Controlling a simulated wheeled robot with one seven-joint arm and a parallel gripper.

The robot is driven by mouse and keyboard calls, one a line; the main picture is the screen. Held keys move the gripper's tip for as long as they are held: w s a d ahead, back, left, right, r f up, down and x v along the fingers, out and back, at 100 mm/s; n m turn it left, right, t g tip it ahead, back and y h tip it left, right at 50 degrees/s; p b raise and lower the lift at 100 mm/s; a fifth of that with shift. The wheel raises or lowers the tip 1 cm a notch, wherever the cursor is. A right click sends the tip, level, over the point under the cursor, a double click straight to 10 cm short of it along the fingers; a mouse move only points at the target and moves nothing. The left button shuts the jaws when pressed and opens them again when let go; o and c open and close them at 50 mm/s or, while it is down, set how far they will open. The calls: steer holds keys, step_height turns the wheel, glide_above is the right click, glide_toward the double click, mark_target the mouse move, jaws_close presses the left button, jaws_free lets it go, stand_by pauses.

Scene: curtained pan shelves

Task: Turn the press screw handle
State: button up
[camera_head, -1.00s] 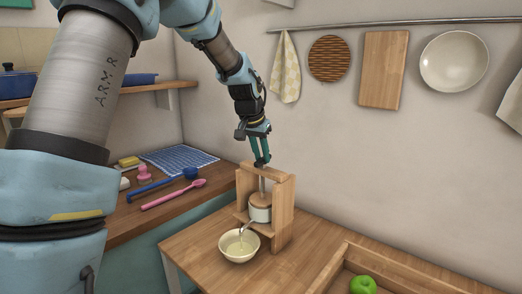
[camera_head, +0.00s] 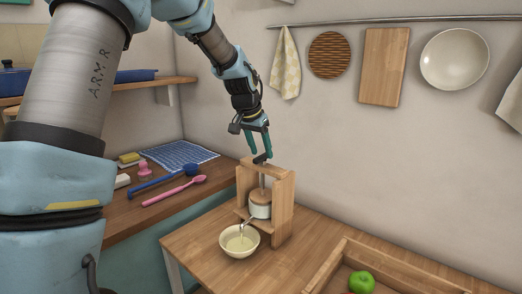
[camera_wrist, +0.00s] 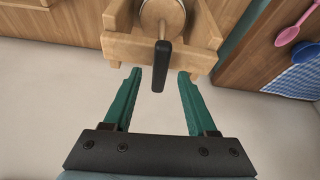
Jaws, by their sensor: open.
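The wooden press (camera_head: 286,205) stands upright near the far edge of the table, with a pale pot (camera_head: 260,211) inside its frame. Its dark screw handle (camera_head: 261,158) is above the top beam. In the wrist view the handle (camera_wrist: 161,66) is a black bar pointing towards my gripper. My gripper (camera_head: 259,151) has its two teal fingers spread just above the press. In the wrist view the handle's free end appears between the open fingertips (camera_wrist: 159,75); whether they are level with it I cannot tell. No contact is visible.
A cream bowl (camera_head: 239,242) stands in front of the press, under its spout. A wooden tray (camera_head: 330,268) with a green apple (camera_head: 362,282) is at the right. Pink and blue spoons lie on the left counter (camera_head: 125,222).

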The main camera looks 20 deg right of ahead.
steer(key=shift+s+a+r, duration=0.1)
steer(key=shift+a+r, duration=0.1)
steer(key=shift+r, duration=0.3)
steer(key=shift+r+p, duration=0.1)
steer(key=shift+p, duration=0.2)
steer(key=shift+p+v, duration=1.5)
steer(key=shift+v, duration=1.45)
steer(key=s+a+f+n+y+b, duration=0.1)
steer(key=s+a+f+n, duration=0.15)
steer(key=a, duration=0.45)
steer(key=s+a+f+n+b, duration=0.1)
steer(key=a+f, duration=0.2)
steer(key=a, duration=0.4)
steer(key=s+a+f+n+y+b, duration=0.1)
steer(key=s+a+f+n, duration=0.15)
steer(key=a, duration=0.45)
steer(key=s+a+f+n+y+b, duration=0.1)
steer(key=s+a+f+n, duration=0.3)
steer(key=s+a, duration=0.5)
steer(key=a+f+b, duration=0.1)
steer(key=a+f, duration=0.1)
steer(key=a, duration=0.1)
steer(key=shift+s+g, duration=0.3)
steer(key=shift+g, duration=0.1)
